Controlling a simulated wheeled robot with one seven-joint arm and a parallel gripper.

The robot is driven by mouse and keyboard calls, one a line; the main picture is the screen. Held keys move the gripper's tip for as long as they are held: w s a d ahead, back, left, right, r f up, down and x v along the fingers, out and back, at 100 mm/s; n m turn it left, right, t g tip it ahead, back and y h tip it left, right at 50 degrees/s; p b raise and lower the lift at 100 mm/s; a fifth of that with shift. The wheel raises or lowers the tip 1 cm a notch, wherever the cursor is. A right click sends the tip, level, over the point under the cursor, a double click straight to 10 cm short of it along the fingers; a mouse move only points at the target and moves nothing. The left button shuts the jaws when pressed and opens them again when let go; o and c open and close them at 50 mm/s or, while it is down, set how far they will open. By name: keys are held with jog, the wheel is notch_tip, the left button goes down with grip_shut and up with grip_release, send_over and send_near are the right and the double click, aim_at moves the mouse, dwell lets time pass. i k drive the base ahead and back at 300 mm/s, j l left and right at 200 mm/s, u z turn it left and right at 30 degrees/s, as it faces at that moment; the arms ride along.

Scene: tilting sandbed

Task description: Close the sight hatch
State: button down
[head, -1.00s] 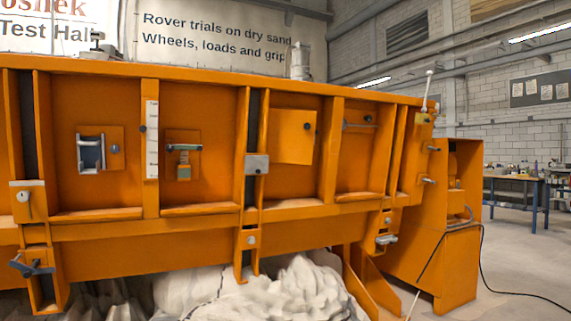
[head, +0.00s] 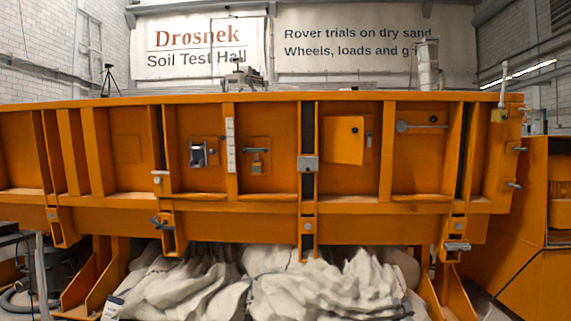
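An orange square door panel (head: 343,142) with a small dark knob near its upper right stands on the front wall of the orange sandbed (head: 230,209), right of the middle in the head view. It appears to be the sight hatch, though no label is readable on it. It looks swung out a little from the wall, with its right edge away from the plate behind. A small dark fitting (head: 369,140) shows just right of the panel. The opening behind the panel is mostly hidden. My gripper is not in view.
Left of the panel are a metal block (head: 308,163), a latch with a hanging block (head: 257,155) and a metal handle fitting (head: 198,153). A lever (head: 421,126) is to the right. Pale bulging sheeting (head: 320,285) fills the space below. An orange cabinet (head: 540,240) stands at right.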

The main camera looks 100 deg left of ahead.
aim_at(344, 137)
jog(key=i+j+u, duration=0.3)
jog(key=u, duration=0.15)
jog(key=i+j+u, duration=0.2)
jog(key=i+u, duration=0.25)
jog(key=i+j+u, duration=0.1)
jog(key=i+u, duration=0.15)
jog(key=u, duration=0.2)
jog(key=i+l+u, duration=0.1)
jog(key=i+u, duration=0.35)
jog(key=i+l+u, duration=0.15)
jog(key=u, duration=0.35)
jog(key=i, duration=0.1)
